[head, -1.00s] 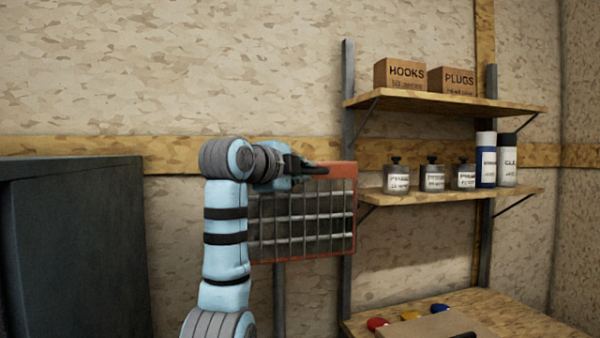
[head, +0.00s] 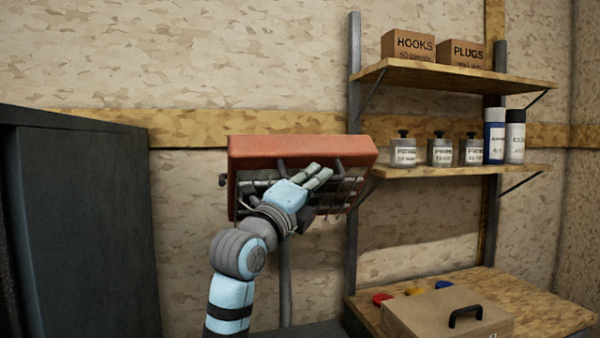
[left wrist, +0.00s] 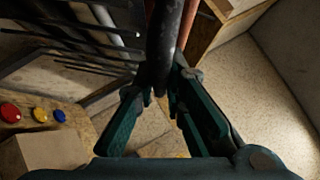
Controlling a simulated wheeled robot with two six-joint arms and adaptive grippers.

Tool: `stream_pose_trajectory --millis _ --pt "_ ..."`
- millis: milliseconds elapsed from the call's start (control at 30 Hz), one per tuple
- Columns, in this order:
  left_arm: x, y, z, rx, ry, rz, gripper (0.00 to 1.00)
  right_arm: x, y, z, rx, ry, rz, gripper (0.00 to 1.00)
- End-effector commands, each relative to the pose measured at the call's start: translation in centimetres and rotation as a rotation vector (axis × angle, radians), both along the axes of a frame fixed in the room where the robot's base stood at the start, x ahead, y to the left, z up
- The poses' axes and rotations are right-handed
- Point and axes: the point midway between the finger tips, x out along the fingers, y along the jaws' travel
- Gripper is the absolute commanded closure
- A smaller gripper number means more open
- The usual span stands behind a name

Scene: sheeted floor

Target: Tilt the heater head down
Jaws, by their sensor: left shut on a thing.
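The heater head (head: 300,149) is an orange-red box with a dark wire grille, on a grey post (head: 285,285) by the wall. Its top face shows and its grille front slants downward. My left gripper (head: 318,177) is in front of the grille and hides part of it. In the left wrist view, the gripper (left wrist: 165,85) is shut on a dark round handle bar (left wrist: 164,40) running between its fingers. Grille bars (left wrist: 85,55) show to the left there. My right gripper is out of view.
A dark cabinet (head: 85,230) stands at the left. Wall shelves (head: 450,78) with boxes and bottles are close on the right. A bench (head: 540,310) below carries a cardboard box (head: 440,318) and coloured buttons (head: 415,290).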

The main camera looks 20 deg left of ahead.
Motion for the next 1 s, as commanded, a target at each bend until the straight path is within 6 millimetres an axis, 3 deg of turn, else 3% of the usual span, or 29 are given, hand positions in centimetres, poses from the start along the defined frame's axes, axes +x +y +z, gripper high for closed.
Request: stream_pose_trajectory --millis 100,400,967,1000 --pt "0.0 0.0 -1.4 0.055 -0.056 0.002 1.00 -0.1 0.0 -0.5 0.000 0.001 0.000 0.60" --pt "-0.1 0.2 -2.9 0.081 -0.087 0.005 1.00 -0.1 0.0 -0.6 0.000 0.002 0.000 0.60" --pt "0.0 0.2 -3.5 0.081 -0.079 0.004 1.00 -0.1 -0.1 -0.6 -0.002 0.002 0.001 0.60" --pt "0.0 0.2 -3.6 0.081 -0.079 0.004 0.86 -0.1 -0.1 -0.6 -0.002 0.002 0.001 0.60"
